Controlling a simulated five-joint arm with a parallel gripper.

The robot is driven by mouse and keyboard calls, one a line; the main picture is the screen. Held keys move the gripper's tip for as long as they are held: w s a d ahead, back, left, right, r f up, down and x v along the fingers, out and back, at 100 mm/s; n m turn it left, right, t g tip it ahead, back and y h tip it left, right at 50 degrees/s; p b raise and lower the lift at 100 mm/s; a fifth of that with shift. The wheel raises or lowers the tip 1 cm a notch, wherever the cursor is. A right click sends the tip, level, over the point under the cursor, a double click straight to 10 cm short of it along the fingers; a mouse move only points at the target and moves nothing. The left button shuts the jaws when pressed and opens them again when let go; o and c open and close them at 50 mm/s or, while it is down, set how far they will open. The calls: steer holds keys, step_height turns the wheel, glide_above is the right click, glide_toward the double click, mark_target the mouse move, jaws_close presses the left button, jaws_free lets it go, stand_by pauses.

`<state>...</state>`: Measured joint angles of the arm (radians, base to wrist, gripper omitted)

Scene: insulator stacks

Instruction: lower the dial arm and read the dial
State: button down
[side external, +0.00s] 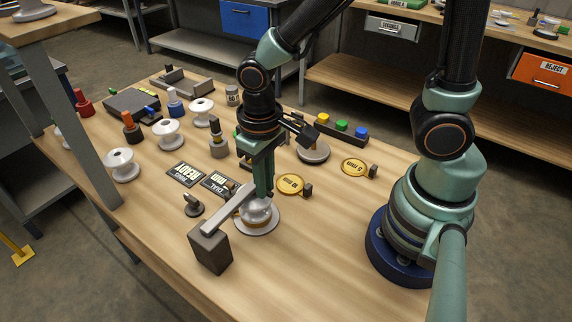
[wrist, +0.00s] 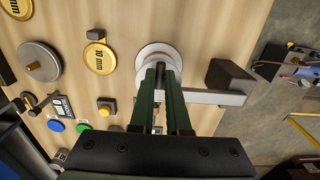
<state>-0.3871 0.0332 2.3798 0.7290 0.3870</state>
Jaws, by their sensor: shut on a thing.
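The dial arm is a light grey bar (side external: 230,208) reaching from a dark grey block (side external: 211,250) near the table's front edge; it also shows in the wrist view (wrist: 215,97). Its free end is over a pale round insulator stack (side external: 257,218), seen in the wrist view as white discs (wrist: 150,52). My gripper (side external: 263,192) points down at this end. Its green fingers (wrist: 163,78) are closed around a dark peg at the bar's end. The fingers hide the contact, and I cannot tell whether the bar touches the stack. A card marked DIAL mm (side external: 219,183) lies behind; I cannot read any value on it.
Yellow discs marked 10 mm (side external: 290,184) and 5 mm (side external: 355,167) lie to the right. A small dark stand (side external: 193,206) is close on the left. White spools (side external: 121,165) stand farther left. A strip with coloured buttons (side external: 341,129) is behind. The front right of the table is clear.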

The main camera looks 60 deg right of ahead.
steer(key=shift+r, duration=0.1)
stand_by(0.8)
steer(key=shift+a+r, duration=0.15)
steer(key=shift+r, duration=0.2)
steer(key=c, duration=0.9)
jaws_free()
steer(key=shift+r, duration=0.1)
step_height(320, 180, up, 12)
steer(key=shift+w, duration=0.15)
steer(key=w+d+r+t, duration=0.1)
steer(key=d+t, duration=0.4)
steer(key=d, duration=0.6)
steer(key=shift+d+r+t, duration=0.15)
steer(key=shift+r+t, duration=0.15)
steer(key=shift+r, duration=0.3)
